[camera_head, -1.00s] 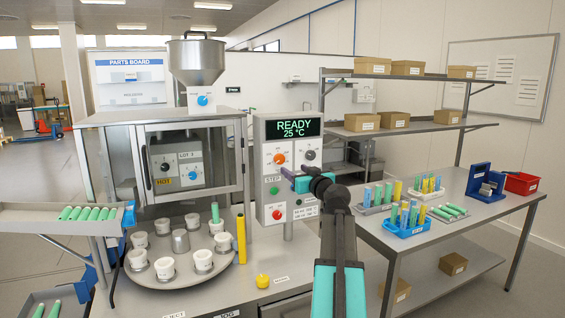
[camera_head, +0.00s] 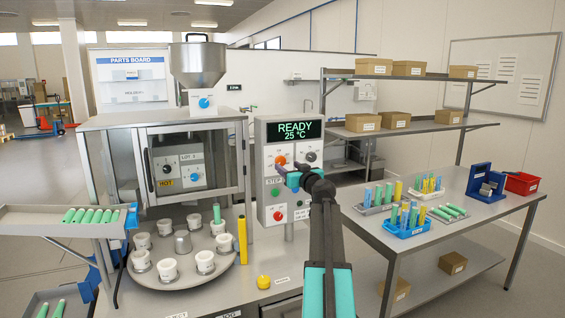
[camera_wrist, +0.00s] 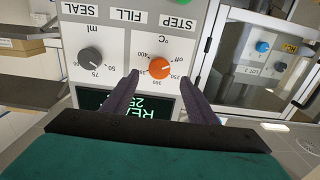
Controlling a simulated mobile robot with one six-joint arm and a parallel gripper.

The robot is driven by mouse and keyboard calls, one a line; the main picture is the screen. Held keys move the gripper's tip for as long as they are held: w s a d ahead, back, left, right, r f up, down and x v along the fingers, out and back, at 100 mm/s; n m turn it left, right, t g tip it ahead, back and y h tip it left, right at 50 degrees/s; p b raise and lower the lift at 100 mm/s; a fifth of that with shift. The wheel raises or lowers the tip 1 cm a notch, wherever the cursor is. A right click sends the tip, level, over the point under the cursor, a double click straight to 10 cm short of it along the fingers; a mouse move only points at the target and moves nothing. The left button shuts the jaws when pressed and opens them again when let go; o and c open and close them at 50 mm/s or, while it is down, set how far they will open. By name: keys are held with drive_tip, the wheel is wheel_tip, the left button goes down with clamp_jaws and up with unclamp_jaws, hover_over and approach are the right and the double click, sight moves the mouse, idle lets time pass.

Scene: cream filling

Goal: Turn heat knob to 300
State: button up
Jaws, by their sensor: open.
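The orange heat knob (camera_head: 280,160) is on the upper left of the grey control panel (camera_head: 258,213). In the wrist view, which is upside down, the orange knob (camera_wrist: 160,68) has a °C dial around it with off, 250, 300 and 400 marks. Its exact pointer setting is too small to tell. My gripper (camera_head: 288,174) is in front of the panel, just below the knob. In the wrist view my gripper (camera_wrist: 165,78) is open, its dark fingers on either side of the knob with gaps; I see no contact.
The panel display (camera_head: 294,131) reads READY 25 °C. A dark ml knob (camera_wrist: 90,59) sits beside the heat knob, near one finger. A green button (camera_head: 275,191) and red knob (camera_head: 278,215) are lower. A glass-doored oven (camera_head: 190,165) stands left.

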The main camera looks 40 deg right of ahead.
sight(281, 162)
drive_tip(key=shift+p+x, duration=1)
drive_tip(key=shift+x, duration=2)
drive_tip(key=c, duration=1.1)
drive_tip(key=shift+o, duration=0.2)
drive_tip(key=shift+a+f, duration=0.1)
drive_tip(key=shift+a, duration=0.1)
drive_tip(key=shift+d, duration=0.1)
